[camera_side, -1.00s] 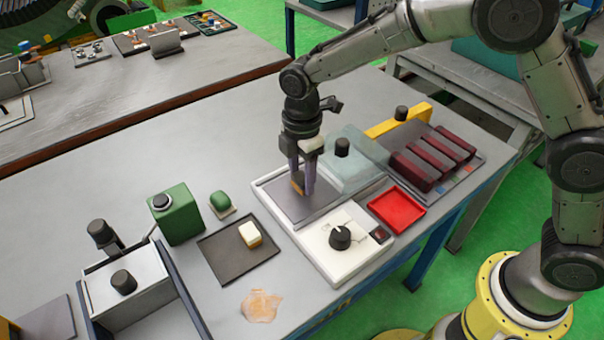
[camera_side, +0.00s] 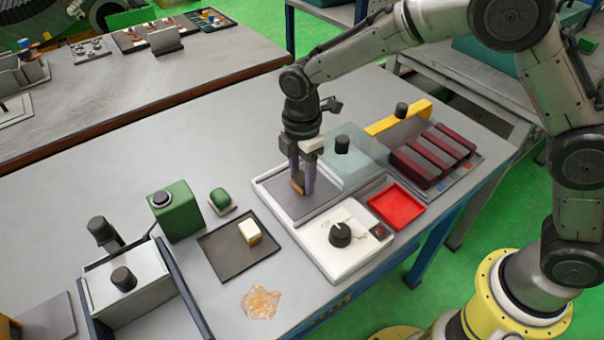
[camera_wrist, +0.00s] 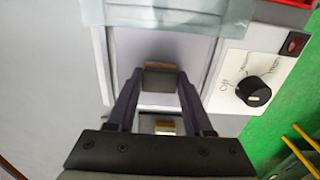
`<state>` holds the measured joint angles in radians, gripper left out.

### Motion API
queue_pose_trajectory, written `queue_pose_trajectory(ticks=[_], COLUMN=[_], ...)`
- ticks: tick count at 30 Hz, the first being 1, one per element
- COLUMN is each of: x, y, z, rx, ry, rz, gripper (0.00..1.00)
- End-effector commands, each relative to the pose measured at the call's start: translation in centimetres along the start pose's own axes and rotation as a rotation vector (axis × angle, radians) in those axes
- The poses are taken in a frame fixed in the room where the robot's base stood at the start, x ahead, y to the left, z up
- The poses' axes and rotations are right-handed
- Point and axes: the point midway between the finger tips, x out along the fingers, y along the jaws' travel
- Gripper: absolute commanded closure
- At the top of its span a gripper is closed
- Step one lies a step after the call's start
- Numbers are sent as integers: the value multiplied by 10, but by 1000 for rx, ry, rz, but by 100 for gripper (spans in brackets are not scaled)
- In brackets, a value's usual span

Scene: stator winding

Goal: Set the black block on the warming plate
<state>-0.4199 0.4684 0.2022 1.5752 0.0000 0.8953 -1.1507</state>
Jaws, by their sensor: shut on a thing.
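The warming plate (camera_side: 314,209) is a flat grey square set in a white unit with a black dial (camera_side: 340,235). In the wrist view the plate (camera_wrist: 128,62) lies under my fingers, and the dial (camera_wrist: 254,91) is at the right. My gripper (camera_side: 301,188) points straight down over the plate. It is shut on a small dark block with an orange-tan edge, which shows between the fingertips in the wrist view (camera_wrist: 160,80). In the side view the fingers hide most of the block. It is at or just above the plate; contact is unclear.
A translucent sheet or box (camera_side: 352,158) adjoins the plate's back. A red tray (camera_side: 397,205) is at the right, with several maroon bars (camera_side: 435,155) behind it. A dark tray (camera_side: 228,262) with a cream block and a green box (camera_side: 176,212) stand left.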

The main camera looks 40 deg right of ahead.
Motion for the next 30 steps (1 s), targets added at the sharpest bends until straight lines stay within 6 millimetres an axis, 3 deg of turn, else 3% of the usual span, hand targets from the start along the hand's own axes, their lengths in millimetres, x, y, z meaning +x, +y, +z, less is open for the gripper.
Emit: queue_pose_trajectory(ticks=[5,6,12,18,21,30], x=[0,0,0,0,0,-3], y=[0,0,0,0,0,0], z=[0,0,0,0,0,0], rx=[0,0,0,0,0,0], ry=[0,0,0,0,0,0], rz=[0,0,0,0,-1,1], gripper=[100,47,14,14,0,0])
